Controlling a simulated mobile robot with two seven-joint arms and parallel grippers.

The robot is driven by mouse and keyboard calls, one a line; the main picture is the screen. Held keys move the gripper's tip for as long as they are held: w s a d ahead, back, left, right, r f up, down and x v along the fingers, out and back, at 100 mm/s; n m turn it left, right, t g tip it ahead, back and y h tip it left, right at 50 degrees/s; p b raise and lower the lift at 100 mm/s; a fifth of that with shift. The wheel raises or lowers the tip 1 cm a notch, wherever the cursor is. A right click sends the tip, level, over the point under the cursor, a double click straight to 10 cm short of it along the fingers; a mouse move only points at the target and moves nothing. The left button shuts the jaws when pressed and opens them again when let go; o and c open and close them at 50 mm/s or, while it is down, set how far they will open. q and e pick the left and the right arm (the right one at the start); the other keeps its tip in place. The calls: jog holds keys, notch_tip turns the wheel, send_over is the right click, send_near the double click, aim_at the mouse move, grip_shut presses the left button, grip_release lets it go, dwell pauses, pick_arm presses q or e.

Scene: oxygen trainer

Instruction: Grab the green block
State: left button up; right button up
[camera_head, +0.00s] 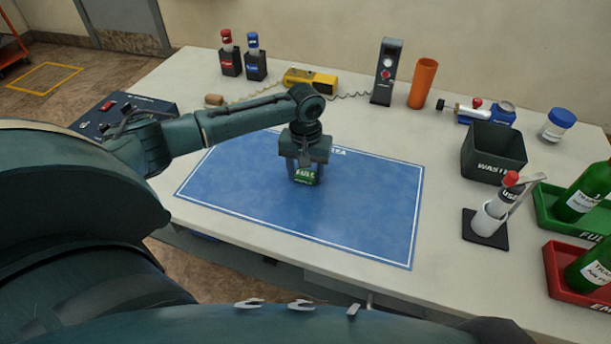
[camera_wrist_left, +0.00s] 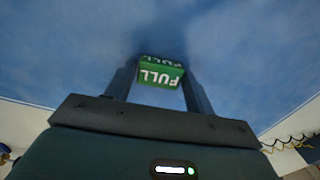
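The green block (camera_head: 304,176) is marked FULL and is at the blue mat (camera_head: 345,215), near the mat's upper middle. It also shows in the left wrist view (camera_wrist_left: 160,73), between my two fingers. My left gripper (camera_head: 305,170) points straight down over the block, with one finger on each side. The fingers look open, with a narrow gap at the block's left side in the wrist view; contact is hard to tell. The gripper hides the block's upper part in the head view. My right gripper is not in view.
Green (camera_head: 545,205) and red (camera_head: 556,275) trays hold green bottles. A dark control box (camera_head: 125,112) sits left. The mat's right half is clear.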

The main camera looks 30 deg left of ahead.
pick_arm(q)
jog(key=c, duration=0.6)
jog(key=shift+r, duration=0.1)
